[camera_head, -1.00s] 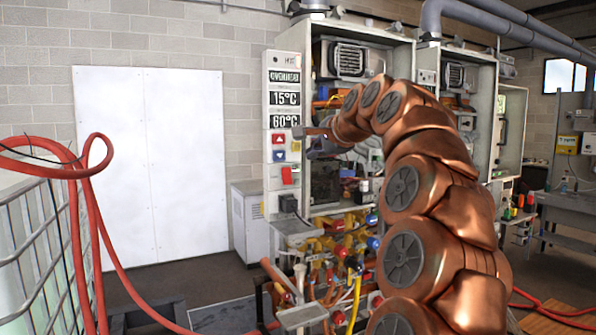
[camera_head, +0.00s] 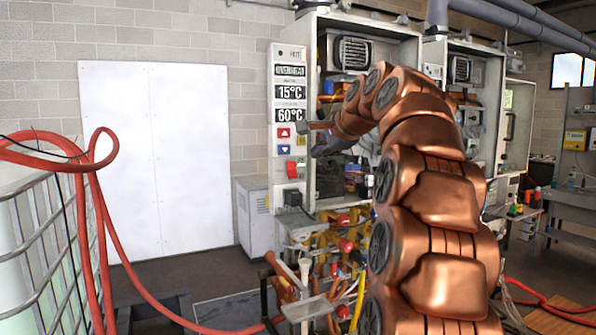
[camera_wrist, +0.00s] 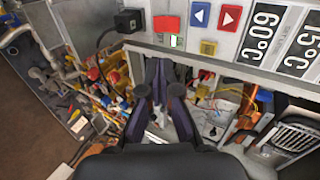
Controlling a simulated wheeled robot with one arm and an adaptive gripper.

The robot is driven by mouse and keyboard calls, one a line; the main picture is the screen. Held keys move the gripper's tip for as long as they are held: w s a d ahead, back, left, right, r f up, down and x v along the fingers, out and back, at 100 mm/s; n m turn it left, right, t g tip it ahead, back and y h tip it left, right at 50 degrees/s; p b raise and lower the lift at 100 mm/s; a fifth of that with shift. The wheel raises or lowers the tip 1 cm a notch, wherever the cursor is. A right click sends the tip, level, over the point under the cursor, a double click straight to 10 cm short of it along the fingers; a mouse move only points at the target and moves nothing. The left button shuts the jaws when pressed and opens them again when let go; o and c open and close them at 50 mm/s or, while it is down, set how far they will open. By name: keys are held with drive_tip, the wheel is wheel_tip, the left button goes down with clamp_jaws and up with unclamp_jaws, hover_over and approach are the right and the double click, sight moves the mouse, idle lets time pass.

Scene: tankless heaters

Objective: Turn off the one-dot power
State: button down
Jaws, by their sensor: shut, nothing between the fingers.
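A red power switch (camera_head: 292,170) sits low on the white control panel (camera_head: 289,52) of the left heater. In the wrist view the red switch (camera_wrist: 166,24) shows at the top, with a small green-and-white part at its lower right edge. Its dot marking is too small to read. My gripper (camera_head: 313,134) is beside the panel's right edge, above the switch's level. In the wrist view my gripper (camera_wrist: 160,75) has its dark fingers together and empty, below the switch in the picture and apart from it.
A red up button (camera_head: 284,132) and a blue down button (camera_head: 284,149) lie above the switch. A black plug (camera_head: 292,197) sits below it. The open heater cabinet (camera_head: 310,110) is behind my gripper. Pipes and valves (camera_head: 345,245) crowd the space below. A red hose (camera_head: 115,225) hangs at left.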

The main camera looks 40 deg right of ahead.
sight(294, 175)
drive_tip(key=p+x, duration=0.3)
drive_tip(key=x, duration=1.1)
drive_tip(key=shift+p, duration=0.4)
drive_tip(key=shift+d+f+b, duration=0.1)
drive_tip(key=shift+f+b, duration=0.05)
drive_tip(key=shift+b, duration=0.15)
